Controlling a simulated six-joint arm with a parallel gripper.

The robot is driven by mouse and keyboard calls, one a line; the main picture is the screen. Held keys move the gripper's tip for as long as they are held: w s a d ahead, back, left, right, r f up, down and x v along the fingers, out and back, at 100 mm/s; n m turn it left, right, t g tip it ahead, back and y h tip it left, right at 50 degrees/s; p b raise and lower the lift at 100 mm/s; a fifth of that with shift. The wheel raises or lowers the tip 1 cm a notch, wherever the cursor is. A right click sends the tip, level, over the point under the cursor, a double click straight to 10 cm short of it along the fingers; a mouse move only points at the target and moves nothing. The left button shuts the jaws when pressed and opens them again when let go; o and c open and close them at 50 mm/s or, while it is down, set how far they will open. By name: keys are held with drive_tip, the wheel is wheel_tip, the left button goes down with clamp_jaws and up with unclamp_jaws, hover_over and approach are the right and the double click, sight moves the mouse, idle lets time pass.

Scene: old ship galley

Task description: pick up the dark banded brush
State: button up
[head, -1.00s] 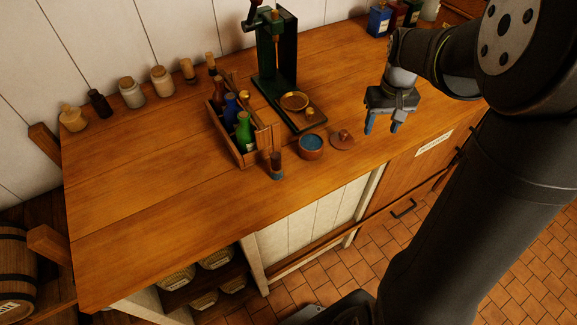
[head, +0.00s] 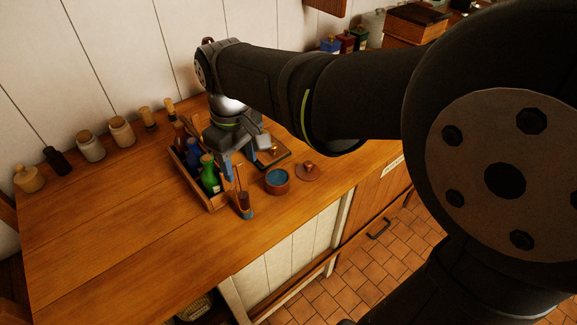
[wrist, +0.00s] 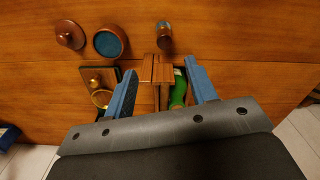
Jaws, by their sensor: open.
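I cannot single out the dark banded brush with certainty. A small dark upright cylinder with a bluish lower band (head: 244,204) stands just in front of the wooden crate (head: 217,203). It also shows in the wrist view (wrist: 164,40), beyond the fingertips and apart from them. My gripper (head: 241,160) is open and points down over the crate's right side. In the wrist view, my gripper (wrist: 160,74) has a wooden part of the crate (wrist: 150,72) between its fingers, with a green bottle (wrist: 178,92) by the right finger. The arm hides part of the crate's contents.
A blue-filled round pot (head: 277,183) and a knobbed lid (head: 308,171) sit right of the cylinder. Several jars (head: 90,146) line the wall. The counter's left is clear.

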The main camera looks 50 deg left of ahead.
sight(243, 195)
wheel_tip(243, 195, down, 8)
drive_tip(key=shift+f, duration=0.2)
drive_tip(key=f, duration=0.4)
drive_tip(key=shift+s, duration=0.4)
drive_tip(key=shift+f, duration=0.65)
clamp_jaws()
drive_tip(key=shift+r, duration=0.1)
